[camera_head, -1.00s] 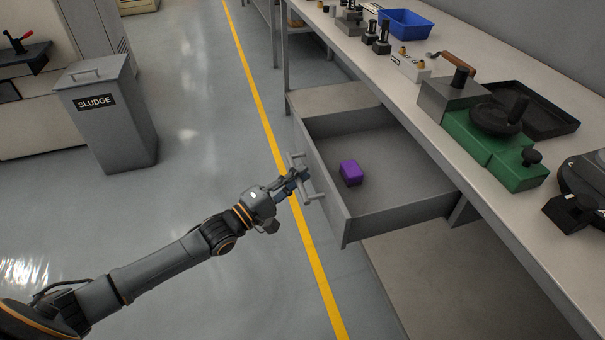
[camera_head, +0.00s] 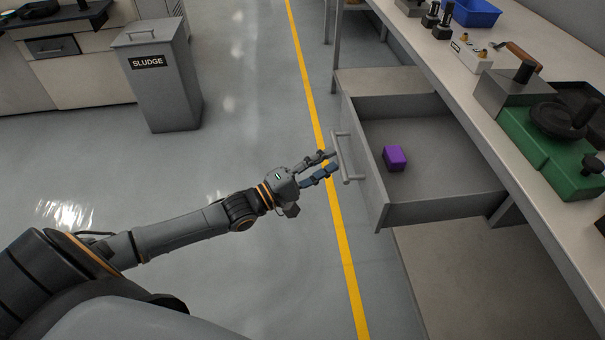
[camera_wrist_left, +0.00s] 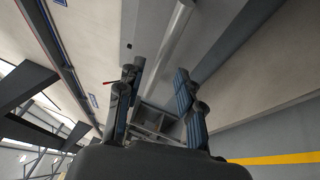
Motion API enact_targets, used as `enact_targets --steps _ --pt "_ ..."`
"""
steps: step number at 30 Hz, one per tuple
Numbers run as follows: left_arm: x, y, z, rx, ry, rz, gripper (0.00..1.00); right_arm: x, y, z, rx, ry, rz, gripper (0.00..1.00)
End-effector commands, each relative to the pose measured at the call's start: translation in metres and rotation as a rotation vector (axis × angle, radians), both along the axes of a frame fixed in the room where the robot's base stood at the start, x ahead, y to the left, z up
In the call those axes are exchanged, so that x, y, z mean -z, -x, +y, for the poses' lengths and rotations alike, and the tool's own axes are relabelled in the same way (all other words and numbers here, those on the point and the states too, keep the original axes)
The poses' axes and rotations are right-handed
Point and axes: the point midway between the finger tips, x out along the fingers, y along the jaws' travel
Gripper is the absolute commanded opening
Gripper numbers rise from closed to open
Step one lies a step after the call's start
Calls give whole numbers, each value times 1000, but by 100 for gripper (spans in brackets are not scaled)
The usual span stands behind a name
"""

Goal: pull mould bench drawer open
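The mould bench drawer (camera_head: 430,212) is pulled out from under the bench top, its inside showing. A purple block (camera_head: 395,158) lies in it. A grey bar handle (camera_head: 343,158) is on the drawer's front; a grey bar also shows between the fingers in the left wrist view (camera_wrist_left: 172,45). My left gripper (camera_head: 333,161) is open, with its two fingers spread and the fingertips close to the handle. I cannot tell whether they touch it. In the left wrist view the open fingers (camera_wrist_left: 158,88) hold nothing. My right gripper is not in view.
The bench top (camera_head: 470,100) carries a green machine (camera_head: 545,150), a white control box (camera_head: 470,55) and a blue bin (camera_head: 475,12). A grey sludge bin (camera_head: 160,85) stands at the left. The floor with the yellow line (camera_head: 340,235) is clear.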

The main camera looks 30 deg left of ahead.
Motion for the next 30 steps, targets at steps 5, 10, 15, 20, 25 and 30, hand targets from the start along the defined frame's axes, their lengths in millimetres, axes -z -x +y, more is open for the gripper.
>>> enact_targets --steps 5,10,15,20,25,30 --pt "9 34 20 0 -3 4 36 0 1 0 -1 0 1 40" --pt "13 56 34 -1 -3 3 36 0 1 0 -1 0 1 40" --pt "15 67 40 0 -2 1 36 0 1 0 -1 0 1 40" --pt "14 69 42 0 -1 -1 36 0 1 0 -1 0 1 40" --pt "14 68 41 0 -1 -1 36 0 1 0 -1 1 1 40" --pt "15 68 41 0 -1 -1 36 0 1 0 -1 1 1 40"
